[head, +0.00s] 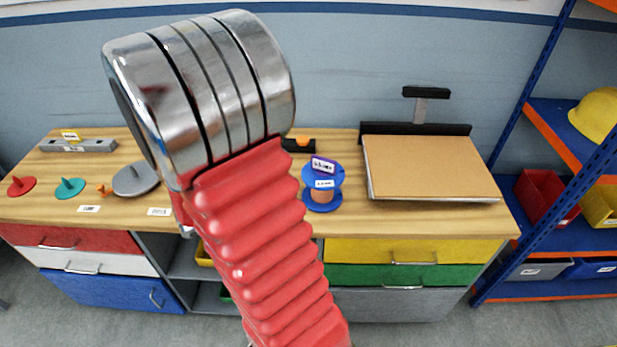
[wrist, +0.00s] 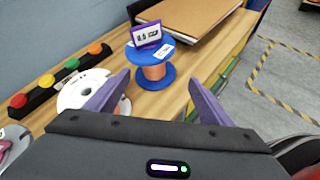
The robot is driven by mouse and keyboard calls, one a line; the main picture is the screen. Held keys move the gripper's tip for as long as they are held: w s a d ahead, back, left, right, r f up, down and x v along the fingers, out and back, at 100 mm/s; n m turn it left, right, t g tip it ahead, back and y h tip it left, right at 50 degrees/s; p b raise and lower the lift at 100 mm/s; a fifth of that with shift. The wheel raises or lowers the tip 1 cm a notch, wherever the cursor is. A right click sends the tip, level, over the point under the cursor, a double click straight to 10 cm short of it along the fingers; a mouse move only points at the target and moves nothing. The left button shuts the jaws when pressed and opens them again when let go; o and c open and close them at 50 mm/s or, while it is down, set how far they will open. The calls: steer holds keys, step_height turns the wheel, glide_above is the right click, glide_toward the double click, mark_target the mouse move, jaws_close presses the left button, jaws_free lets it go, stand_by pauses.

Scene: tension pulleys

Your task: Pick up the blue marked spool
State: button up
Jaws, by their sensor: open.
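The blue marked spool (head: 323,190) stands upright on the wooden bench, right of my red arm in the head view. It has blue flanges, a copper-coloured winding and a white label, with a purple-framed tag at its top. In the wrist view the spool (wrist: 152,70) is ahead of my gripper (wrist: 158,88), beyond and between the two purple fingers. The gripper is open and empty. The fingers look apart from the spool. My gripper is not visible in the head view.
A brown board (head: 430,166) lies right of the spool. A white disc (wrist: 85,88) and a black bar with coloured knobs (wrist: 60,78) are to its left. Grey, teal and red discs (head: 136,178) sit at the bench's left. A blue shelf rack (head: 545,140) stands at right.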

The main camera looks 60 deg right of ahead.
mark_target(322, 182)
steer(key=d+f+n, duration=0.1)
steer(key=d+f+n+h, duration=0.1)
steer(key=d+f+n, duration=0.2)
steer(key=shift+w+t, duration=0.3)
steer(key=shift+w, duration=0.05)
steer(key=shift+d+f, duration=0.1)
steer(key=shift+d, duration=0.1)
steer(key=shift+x, duration=4.15)
steer(key=shift+d, duration=0.1)
steer(key=shift+r+x, duration=0.1)
steer(key=shift+x, duration=1.15)
steer(key=shift+r+x, duration=0.15)
steer(key=shift+x, duration=1.15)
steer(key=shift+s, duration=0.1)
steer(key=c, duration=1.7)
